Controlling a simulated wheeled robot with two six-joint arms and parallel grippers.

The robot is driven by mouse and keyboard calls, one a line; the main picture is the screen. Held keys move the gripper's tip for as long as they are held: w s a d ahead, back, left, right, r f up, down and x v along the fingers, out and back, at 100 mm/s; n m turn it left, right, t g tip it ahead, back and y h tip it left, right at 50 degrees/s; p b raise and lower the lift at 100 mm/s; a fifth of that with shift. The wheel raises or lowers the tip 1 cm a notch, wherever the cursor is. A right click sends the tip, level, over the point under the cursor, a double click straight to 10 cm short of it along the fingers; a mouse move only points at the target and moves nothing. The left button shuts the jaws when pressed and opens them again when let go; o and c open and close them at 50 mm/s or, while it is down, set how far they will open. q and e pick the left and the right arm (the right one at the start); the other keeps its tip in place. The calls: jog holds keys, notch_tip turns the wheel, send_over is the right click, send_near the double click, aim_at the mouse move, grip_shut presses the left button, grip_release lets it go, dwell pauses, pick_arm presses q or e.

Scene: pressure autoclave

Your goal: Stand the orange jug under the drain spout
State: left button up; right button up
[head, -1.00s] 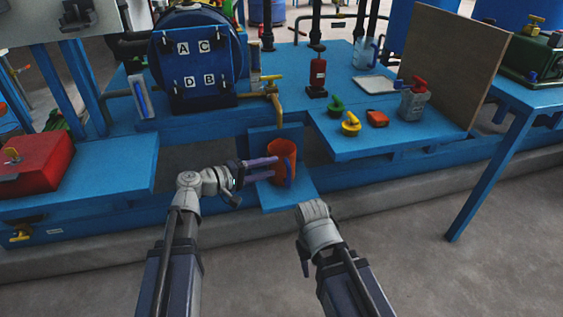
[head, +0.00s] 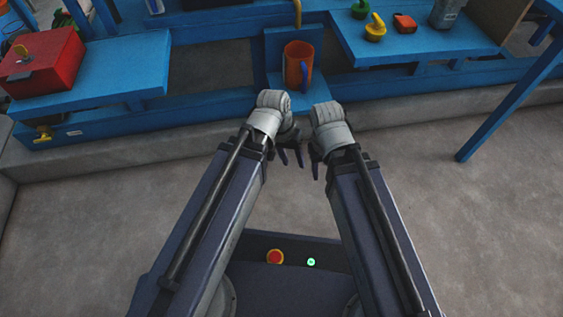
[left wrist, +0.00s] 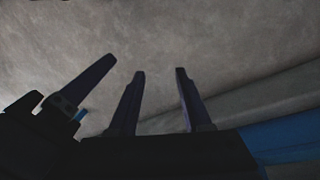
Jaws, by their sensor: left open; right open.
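The orange jug (head: 298,64) stands upright on a low blue ledge (head: 325,103), with its dark blue handle toward the front right. The brass drain spout (head: 297,14) comes down just above the jug's open top in the head view; its upper part is cut off by the frame edge. My left gripper (head: 290,156) is open and empty, pointing down in front of the ledge, apart from the jug. Its two fingers also show in the left wrist view (left wrist: 160,75) with nothing between them. My right gripper (head: 316,168) is open close beside it.
A red box (head: 45,62) sits on the blue bench at left. A yellow fitting (head: 375,27) and an orange item (head: 404,23) lie on the right blue bench. A blue table leg (head: 505,88) slants at right. The concrete floor in front is clear.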

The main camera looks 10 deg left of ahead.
pick_arm(q)
jog(key=shift+s+a+f+m+y, duration=0.15)
jog(key=shift+s+a+m+y, duration=0.2)
jog(key=shift+s+a+y, duration=0.5)
jog(key=shift+s+a+f+m+y, duration=0.1)
jog(key=shift+s+a+m+y, duration=0.4)
jog(key=shift+y, duration=0.65)
